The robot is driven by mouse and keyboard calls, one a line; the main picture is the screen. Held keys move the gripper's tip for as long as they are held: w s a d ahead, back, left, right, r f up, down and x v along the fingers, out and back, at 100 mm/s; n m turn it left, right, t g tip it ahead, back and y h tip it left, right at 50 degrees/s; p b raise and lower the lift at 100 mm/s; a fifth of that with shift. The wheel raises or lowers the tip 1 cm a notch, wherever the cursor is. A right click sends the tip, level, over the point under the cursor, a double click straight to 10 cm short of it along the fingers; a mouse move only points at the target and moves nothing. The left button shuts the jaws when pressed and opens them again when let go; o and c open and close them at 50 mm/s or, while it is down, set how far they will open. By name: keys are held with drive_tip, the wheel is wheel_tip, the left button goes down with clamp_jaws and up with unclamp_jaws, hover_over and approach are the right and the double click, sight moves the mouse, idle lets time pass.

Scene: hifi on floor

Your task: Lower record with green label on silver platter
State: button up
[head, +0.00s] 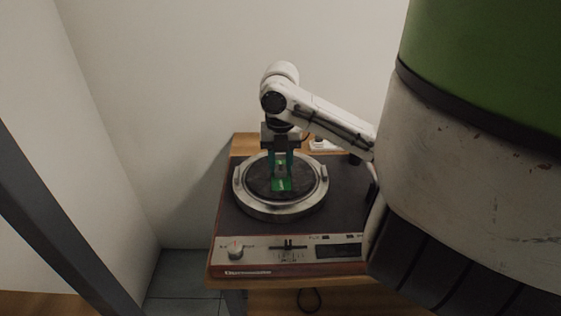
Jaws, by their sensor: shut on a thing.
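The record with the green label (282,185) is a dark disc at the turntable's round silver platter (250,206), inside the bright rim as seen from here. I cannot tell whether the record touches the platter or hangs just above it. My gripper (281,174) points straight down over the record's middle, its fingers shut on the record near the label. The fingers hide part of the label and the centre of the platter.
The turntable (228,222) has a dark top and a front panel with a knob (235,248) and slider (289,246). It stands on a wooden table (245,142). A large green and white body fills the right side. Pale walls stand behind and left.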

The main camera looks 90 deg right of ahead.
drive_tip(key=shift+f, duration=0.1)
idle(0.3)
drive_tip(key=o, duration=1.2)
drive_tip(key=shift+c, duration=0.2)
wheel_tip(320, 180, up, 17)
drive_tip(key=p, duration=0.7)
drive_tip(key=shift+s+f, duration=0.1)
idle(0.8)
